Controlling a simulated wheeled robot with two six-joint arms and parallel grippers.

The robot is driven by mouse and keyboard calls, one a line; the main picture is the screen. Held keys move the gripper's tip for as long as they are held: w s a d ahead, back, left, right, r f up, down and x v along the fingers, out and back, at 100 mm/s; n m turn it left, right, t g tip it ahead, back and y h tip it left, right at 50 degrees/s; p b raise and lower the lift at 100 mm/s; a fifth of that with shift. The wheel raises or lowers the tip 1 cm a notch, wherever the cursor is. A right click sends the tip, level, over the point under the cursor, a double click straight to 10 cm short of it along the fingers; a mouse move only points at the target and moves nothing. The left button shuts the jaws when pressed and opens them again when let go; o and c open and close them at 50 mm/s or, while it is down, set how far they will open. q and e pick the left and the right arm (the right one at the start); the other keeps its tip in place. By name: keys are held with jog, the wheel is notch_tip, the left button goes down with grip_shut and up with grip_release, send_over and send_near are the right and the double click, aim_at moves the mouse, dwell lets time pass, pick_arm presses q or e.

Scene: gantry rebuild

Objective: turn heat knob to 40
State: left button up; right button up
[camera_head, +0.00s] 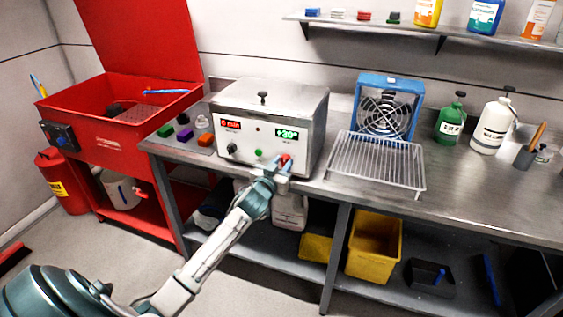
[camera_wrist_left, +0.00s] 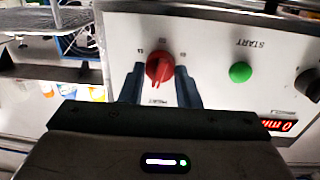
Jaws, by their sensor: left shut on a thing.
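The heat knob (camera_head: 286,159) is red and sits at the lower right of the front panel of a steel box-shaped heated bath (camera_head: 258,125) on the bench. The green display (camera_head: 287,133) above it appears to read +30°. My left gripper (camera_head: 281,168) reaches the panel from the front and is shut on the knob. In the left wrist view the panel is upside down, and the red knob (camera_wrist_left: 159,67) sits between the two dark fingers (camera_wrist_left: 158,84). A pale pointer line shows on the knob. My right gripper is in neither view.
A green START button (camera_wrist_left: 240,72) and a black knob (camera_head: 232,148) are beside the heat knob. A red display (camera_head: 231,124) reads 0 min. A wire rack (camera_head: 376,160) and blue fan (camera_head: 388,105) stand to the right, small coloured blocks (camera_head: 185,134) to the left.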

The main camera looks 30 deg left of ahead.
pick_arm(q)
jog(key=m+p, duration=0.2)
jog(key=m, duration=0.1)
jog(key=shift+d+r+m, duration=0.1)
jog(key=shift+r+m, duration=0.1)
jog(key=shift+m, duration=0.1)
jog(key=m+p, duration=0.3)
jog(key=m, duration=0.1)
jog(key=shift+g, duration=0.3)
jog(key=m+p, duration=0.1)
jog(key=m, duration=0.2)
jog(key=shift+d+f+y, duration=0.1)
jog(key=shift+y, duration=0.2)
jog(key=m+p, duration=0.2)
jog(key=m, duration=0.3)
jog(key=shift+f+y+p, duration=0.1)
jog(key=shift+y+p, duration=0.2)
jog(key=shift+p, duration=0.05)
jog(key=m+p, duration=0.1)
jog(key=m, duration=0.3)
jog(key=shift+d+f+m, duration=0.1)
jog(key=shift+f+m, duration=0.05)
jog(key=shift+m, duration=0.15)
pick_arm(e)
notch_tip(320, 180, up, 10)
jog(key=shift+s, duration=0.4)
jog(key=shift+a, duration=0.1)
pick_arm(q)
jog(key=o, duration=1)
jog(key=shift+c, duration=0.2)
